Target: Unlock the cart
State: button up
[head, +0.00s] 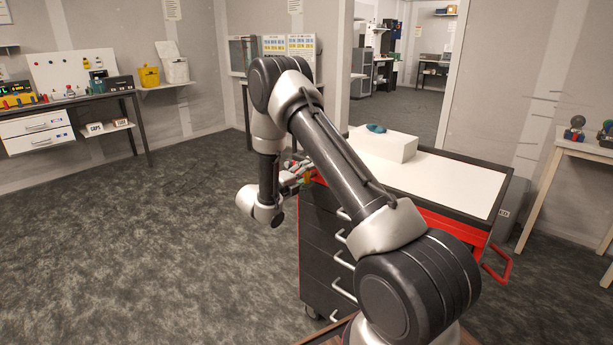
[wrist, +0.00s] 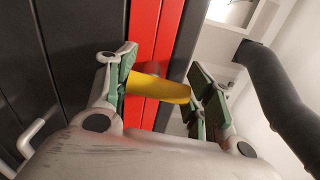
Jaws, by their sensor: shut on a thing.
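The cart (head: 322,240) stands right of centre in the head view, with dark drawers, red trim and a pale top. In the wrist view, a yellow handle (wrist: 158,88) sticks out from the cart's red strip (wrist: 146,35), with a small red round part behind it. My gripper (wrist: 165,76) has its green-padded fingers on either side of the yellow handle and is shut on it. In the head view my gripper (head: 297,172) is at the cart's far left corner, and my arm partly covers the cart. The inside of the lock is hidden.
A white block (head: 385,145) with a blue-green item (head: 376,128) sits on the cart top. A red push handle (head: 497,266) is at the cart's right end. A bench (head: 75,100) stands left, a table (head: 580,150) right. The floor left of the cart is clear.

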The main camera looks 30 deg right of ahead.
jog(key=shift+w+n, duration=0.1)
jog(key=shift+n, duration=0.6)
jog(key=o, duration=1)
jog(key=shift+o, duration=0.2)
jog(key=shift+a, duration=0.1)
jog(key=v, duration=1.2)
